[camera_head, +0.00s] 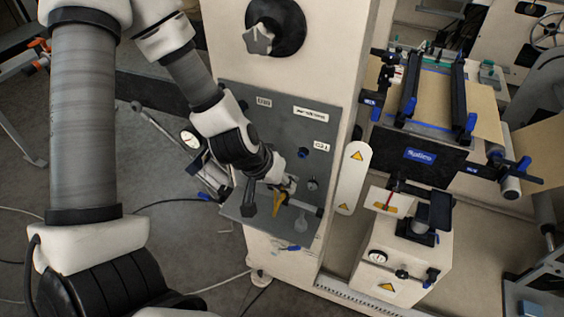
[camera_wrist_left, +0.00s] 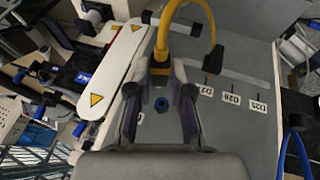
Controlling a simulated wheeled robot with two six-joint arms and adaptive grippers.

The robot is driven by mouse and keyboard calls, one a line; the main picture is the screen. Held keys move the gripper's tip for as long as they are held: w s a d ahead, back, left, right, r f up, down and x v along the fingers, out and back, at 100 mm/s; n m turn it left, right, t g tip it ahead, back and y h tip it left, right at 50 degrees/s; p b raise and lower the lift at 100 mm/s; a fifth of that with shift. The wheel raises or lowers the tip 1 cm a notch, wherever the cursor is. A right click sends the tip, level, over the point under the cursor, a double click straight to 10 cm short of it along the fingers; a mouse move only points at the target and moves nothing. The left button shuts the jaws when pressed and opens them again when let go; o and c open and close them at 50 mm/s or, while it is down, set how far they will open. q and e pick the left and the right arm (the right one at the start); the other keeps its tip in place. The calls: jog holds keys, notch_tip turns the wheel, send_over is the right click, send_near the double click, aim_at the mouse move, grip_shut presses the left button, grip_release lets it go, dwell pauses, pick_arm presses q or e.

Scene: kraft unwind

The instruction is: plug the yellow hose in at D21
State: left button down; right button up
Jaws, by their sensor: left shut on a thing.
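My left gripper (camera_head: 284,184) is at the lower part of the grey panel (camera_head: 238,130), shut on the yellow hose (camera_head: 277,205). In the left wrist view the hose's yellow end (camera_wrist_left: 161,72) sits between the fingers of the left gripper (camera_wrist_left: 162,82), and the hose loops up and to the right. A blue-ringed port (camera_wrist_left: 161,104) shows on the panel between the fingers, apart from the hose end in that picture. I cannot tell whether the hose end touches the panel. No label clearly reads D21; one small label (camera_head: 322,147) is too blurred to be sure. My right gripper is out of view.
Labels D26 (camera_wrist_left: 232,98) and D25 (camera_wrist_left: 258,107) stand along the panel. A blue hose (camera_wrist_left: 292,140) hangs at the right of the wrist view. A white plate with warning triangles (camera_head: 354,178) stands right of the panel.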

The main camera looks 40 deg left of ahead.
pick_arm(q)
jog(key=w+a, duration=0.2)
jog(key=w, duration=0.4)
jog(key=shift+f, duration=0.15)
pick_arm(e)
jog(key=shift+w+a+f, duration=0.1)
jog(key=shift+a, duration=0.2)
pick_arm(q)
jog(key=shift+w+a, duration=0.35)
jog(key=shift+w, duration=0.55)
dwell(2.0)
jog(key=c, duration=1)
grip_release()
